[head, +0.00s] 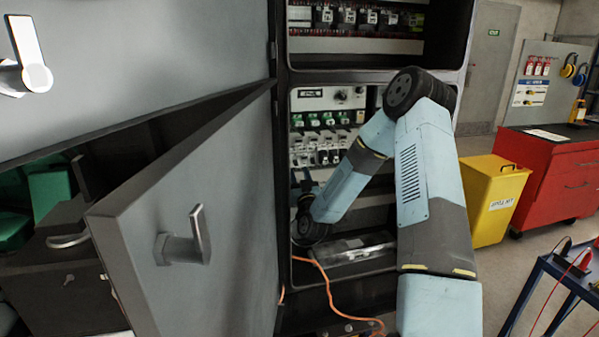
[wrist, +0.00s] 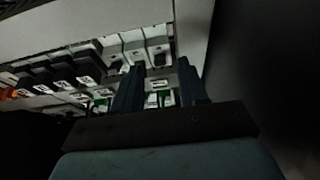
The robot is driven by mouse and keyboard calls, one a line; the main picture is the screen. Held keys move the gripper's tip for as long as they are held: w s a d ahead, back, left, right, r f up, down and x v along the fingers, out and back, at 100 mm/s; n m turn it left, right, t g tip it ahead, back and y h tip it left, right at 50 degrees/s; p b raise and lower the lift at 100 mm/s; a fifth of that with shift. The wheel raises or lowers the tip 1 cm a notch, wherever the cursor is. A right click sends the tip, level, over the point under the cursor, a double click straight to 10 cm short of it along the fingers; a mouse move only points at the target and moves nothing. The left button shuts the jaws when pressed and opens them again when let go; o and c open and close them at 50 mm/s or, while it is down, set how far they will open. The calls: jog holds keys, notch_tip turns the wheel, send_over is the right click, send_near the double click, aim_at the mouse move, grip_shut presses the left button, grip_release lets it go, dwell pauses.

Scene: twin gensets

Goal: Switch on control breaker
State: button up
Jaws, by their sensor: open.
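A row of breakers (head: 322,148) sits in the open cabinet, below a row of green-marked units. I cannot read which one is the control breaker. In the wrist view, black-levered breakers (wrist: 62,75) run to the left, and pale breaker bodies (wrist: 147,45) stand at the right end of the row. My gripper (wrist: 160,70) is open, its two dark fingers apart, pointing at this right end. A small white label and green parts show between the fingers. I cannot tell whether they touch anything. In the head view my gripper (head: 305,182) is dark and small at the row's lower left.
Open grey cabinet doors (head: 205,225) with handles stand at the left. A pale panel edge (wrist: 193,35) borders the breakers on the right. An orange cable (head: 328,287) hangs below. A yellow bin (head: 492,200) and a red tool cabinet (head: 550,175) stand at the right.

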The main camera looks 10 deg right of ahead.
jog(key=shift+x, duration=1.1)
jog(key=shift+c, duration=0.2)
